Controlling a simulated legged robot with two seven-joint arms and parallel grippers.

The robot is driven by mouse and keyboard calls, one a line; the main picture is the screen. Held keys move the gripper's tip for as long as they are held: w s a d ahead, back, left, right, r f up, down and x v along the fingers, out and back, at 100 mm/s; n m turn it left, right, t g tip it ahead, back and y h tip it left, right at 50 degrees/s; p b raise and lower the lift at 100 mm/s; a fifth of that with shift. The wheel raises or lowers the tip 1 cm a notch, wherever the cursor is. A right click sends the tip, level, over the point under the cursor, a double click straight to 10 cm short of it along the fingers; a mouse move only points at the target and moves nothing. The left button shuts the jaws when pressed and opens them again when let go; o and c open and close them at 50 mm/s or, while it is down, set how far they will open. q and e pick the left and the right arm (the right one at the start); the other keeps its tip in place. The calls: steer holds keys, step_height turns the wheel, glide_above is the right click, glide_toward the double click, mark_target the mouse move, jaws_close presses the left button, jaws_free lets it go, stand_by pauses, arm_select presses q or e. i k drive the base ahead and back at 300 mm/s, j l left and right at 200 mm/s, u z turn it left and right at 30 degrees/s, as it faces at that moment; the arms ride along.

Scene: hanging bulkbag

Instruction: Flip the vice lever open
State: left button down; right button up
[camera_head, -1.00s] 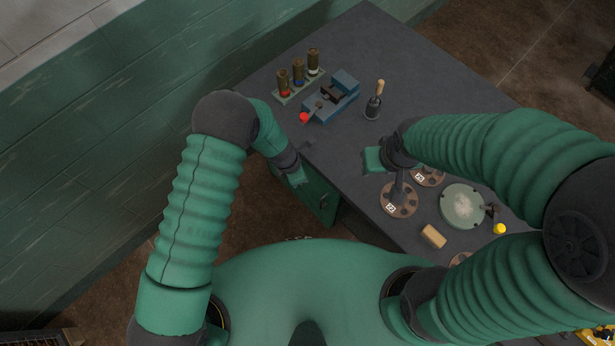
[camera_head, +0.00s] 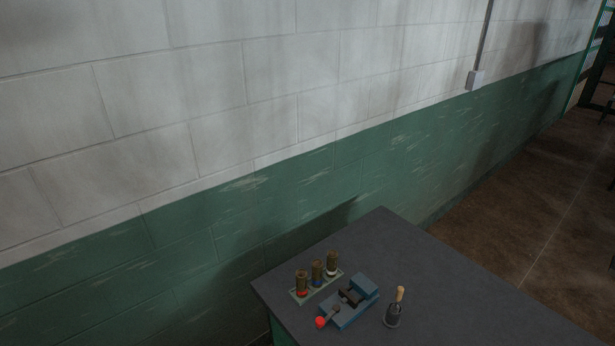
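The blue vice (camera_head: 349,301) sits on the dark workbench (camera_head: 440,290), near the bottom middle of the head view. Its lever ends in a red knob (camera_head: 320,322) at the vice's lower left, close to the bench's left edge. The lever arm is small and partly hard to make out against the vice body. Neither of my grippers nor my arms show in the head view now.
A rack (camera_head: 316,283) with several brown cylinders with coloured ends stands left of the vice. A dark holder with a wooden-handled tool (camera_head: 393,308) stands right of it. A green and white block wall (camera_head: 200,200) runs behind the bench. The bench's far right part is bare.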

mark_target(320, 321)
steer(key=i+u, duration=0.2)
steer(key=u, duration=0.15)
steer(key=i+u, duration=0.2)
steer(key=u, duration=0.15)
steer(key=i+u, duration=0.2)
steer(key=u, duration=0.2)
